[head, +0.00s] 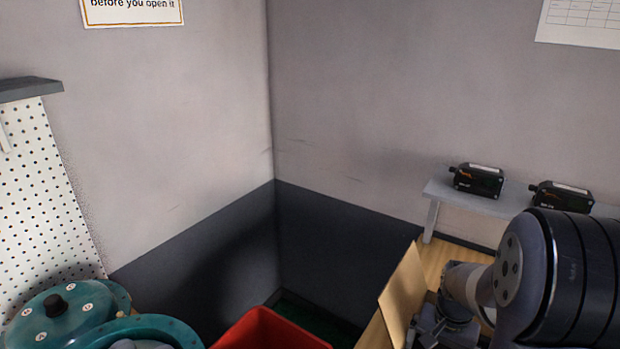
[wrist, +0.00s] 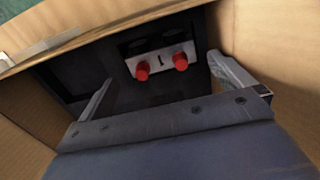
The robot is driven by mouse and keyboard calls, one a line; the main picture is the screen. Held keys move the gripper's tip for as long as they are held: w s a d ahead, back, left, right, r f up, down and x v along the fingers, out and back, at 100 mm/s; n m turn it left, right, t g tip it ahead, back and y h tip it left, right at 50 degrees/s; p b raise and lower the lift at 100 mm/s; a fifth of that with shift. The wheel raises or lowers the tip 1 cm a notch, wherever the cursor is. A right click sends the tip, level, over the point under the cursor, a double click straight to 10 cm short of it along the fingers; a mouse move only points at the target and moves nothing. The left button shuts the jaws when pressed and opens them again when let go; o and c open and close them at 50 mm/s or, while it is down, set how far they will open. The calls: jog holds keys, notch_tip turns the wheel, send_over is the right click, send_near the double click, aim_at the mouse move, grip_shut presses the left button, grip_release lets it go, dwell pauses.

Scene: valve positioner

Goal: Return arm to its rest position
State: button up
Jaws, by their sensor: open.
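My arm comes in at the lower right of the head view, and my gripper (wrist: 162,70) points down into an open cardboard box (head: 403,290). In the wrist view the two fingers stand apart with nothing held between them. Beyond them in the box lies a dark unit (wrist: 85,75) with a pale plate (wrist: 160,60) carrying two red caps. The fingertips show on either side of that plate; I cannot tell how far above the unit they are. In the head view the box's raised side hides part of the gripper and the box's contents.
Two black positioners (head: 478,180) (head: 561,197) sit on a grey shelf (head: 470,204) behind my arm. A red bin (head: 270,330) stands at bottom centre, left of the box. Teal valve equipment (head: 62,318) is at the lower left. Box walls (wrist: 270,40) surround my gripper closely.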

notch_tip(320, 180, down, 5)
jog(key=b, duration=0.3)
notch_tip(320, 180, up, 10)
jog(key=p, duration=0.7)
jog(key=shift+p, duration=0.35)
jog(key=shift+r, duration=0.15)
